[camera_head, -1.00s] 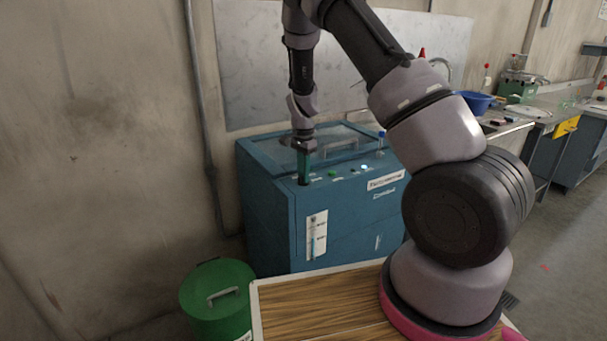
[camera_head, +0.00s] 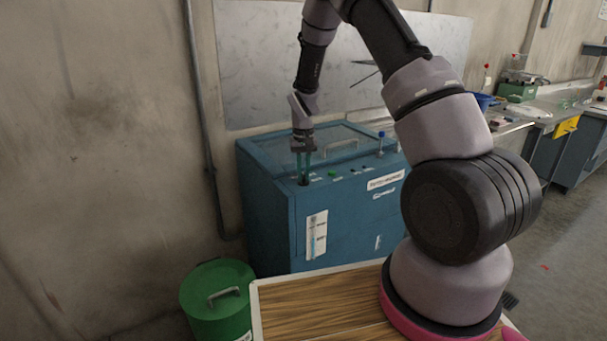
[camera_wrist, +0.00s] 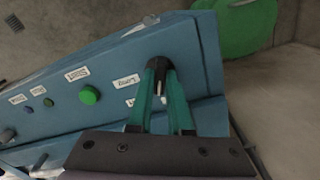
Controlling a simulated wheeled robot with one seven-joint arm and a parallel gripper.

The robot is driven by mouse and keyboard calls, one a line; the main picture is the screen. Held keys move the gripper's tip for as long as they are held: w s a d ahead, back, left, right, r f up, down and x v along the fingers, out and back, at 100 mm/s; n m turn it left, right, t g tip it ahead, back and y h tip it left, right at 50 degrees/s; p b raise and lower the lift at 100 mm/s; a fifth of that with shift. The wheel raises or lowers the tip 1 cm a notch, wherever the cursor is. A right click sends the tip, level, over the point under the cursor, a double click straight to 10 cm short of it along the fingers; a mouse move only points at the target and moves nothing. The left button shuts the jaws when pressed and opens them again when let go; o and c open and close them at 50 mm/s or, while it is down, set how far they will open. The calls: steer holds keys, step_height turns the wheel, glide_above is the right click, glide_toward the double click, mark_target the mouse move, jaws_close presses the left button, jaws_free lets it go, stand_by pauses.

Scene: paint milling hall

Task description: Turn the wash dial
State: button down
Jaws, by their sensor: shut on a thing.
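The blue washing machine (camera_head: 350,215) stands against the wall, with a row of controls along its sloped top edge. The wash dial (camera_wrist: 158,66) is a dark knob at the end of that row, by a label reading LONG (camera_wrist: 126,81); a second label beside it is partly hidden by a finger. A pale line shows on the dial. My gripper (camera_wrist: 160,72), with teal fingers, points down and is shut on the dial. In the head view my gripper (camera_head: 304,178) is at the panel's left end. The fingers hide the dial's sides.
A green button (camera_wrist: 89,95) beside a START label, a small blue button (camera_wrist: 29,110) and other controls line the panel. A lidded green bin (camera_head: 218,300) stands left of the machine. A wooden-topped surface (camera_head: 320,305) is in front.

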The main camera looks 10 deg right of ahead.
mark_target(304, 176)
steer(key=n, duration=0.4)
steer(key=shift+n, duration=0.4)
stand_by(0.4)
steer(key=c, duration=0.8)
jaws_free()
steer(key=shift+c, duration=0.2)
step_height(304, 176, up, 11)
